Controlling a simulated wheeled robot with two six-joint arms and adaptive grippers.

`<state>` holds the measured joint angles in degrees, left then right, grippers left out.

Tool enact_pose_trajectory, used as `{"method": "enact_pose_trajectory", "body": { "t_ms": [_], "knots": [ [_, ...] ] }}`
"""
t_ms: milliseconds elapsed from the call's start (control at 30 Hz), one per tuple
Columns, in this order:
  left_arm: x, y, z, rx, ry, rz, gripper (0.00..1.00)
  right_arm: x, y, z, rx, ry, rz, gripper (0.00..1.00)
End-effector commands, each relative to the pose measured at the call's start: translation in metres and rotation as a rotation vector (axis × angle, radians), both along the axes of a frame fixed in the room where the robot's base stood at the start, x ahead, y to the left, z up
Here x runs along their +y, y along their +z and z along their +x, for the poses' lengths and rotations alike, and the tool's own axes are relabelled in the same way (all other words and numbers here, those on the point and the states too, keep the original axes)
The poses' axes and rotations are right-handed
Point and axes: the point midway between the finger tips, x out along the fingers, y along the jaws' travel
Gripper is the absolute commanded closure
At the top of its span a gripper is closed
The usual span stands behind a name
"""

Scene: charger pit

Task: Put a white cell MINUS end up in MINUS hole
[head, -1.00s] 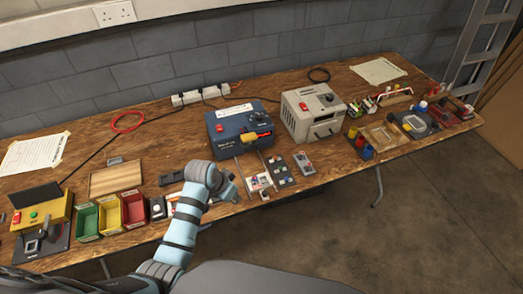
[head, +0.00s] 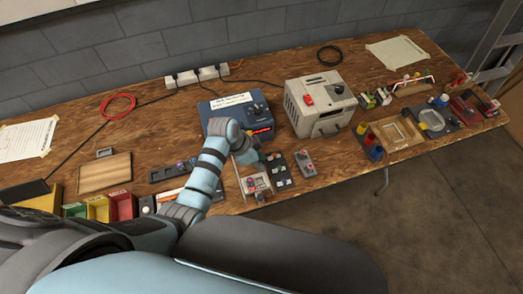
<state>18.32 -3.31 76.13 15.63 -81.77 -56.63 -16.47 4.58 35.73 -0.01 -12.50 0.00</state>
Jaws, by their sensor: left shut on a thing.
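My left gripper (head: 248,158) is over the table just in front of the blue box. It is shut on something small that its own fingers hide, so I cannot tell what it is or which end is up. A small pale block with a red part (head: 256,184) lies just below the gripper in the picture. A dark tray with several small pale pieces (head: 280,170) is to its right. I cannot pick out a hole marked MINUS or read any polarity marks at this size. My right gripper is not in view.
A blue box with a label (head: 222,106) and a beige box (head: 320,104) stand behind. A grey block with red tops (head: 305,163) lies right of the tray. A dark strip (head: 172,171), a wooden board (head: 104,173) and coloured bins (head: 123,206) are left.

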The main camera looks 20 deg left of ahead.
Motion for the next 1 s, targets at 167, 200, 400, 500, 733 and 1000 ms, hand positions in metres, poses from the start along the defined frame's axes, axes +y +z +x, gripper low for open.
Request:
{"method": "enact_pose_trajectory", "body": {
  "t_ms": [167, 200, 400, 500, 733, 1000],
  "knots": [
    [0.000, -0.011, 0.000, 0.002, 0.000, 0.000, 1.00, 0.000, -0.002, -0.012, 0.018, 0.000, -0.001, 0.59],
    [0.000, -0.015, 0.000, 0.003, 0.000, 0.000, 1.00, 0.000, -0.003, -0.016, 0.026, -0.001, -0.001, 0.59],
    [0.000, -0.035, -0.001, 0.001, 0.000, 0.001, 1.00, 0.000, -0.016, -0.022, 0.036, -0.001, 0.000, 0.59],
    [0.000, -0.044, -0.001, 0.001, 0.001, 0.001, 1.00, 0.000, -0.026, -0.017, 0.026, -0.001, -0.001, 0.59],
    [0.000, -0.062, -0.001, 0.000, 0.001, 0.000, 1.00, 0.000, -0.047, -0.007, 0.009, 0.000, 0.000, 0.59],
    [0.000, -0.077, -0.001, 0.002, 0.001, 0.000, 1.00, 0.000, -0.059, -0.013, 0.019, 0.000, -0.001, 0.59]
  ]
}}
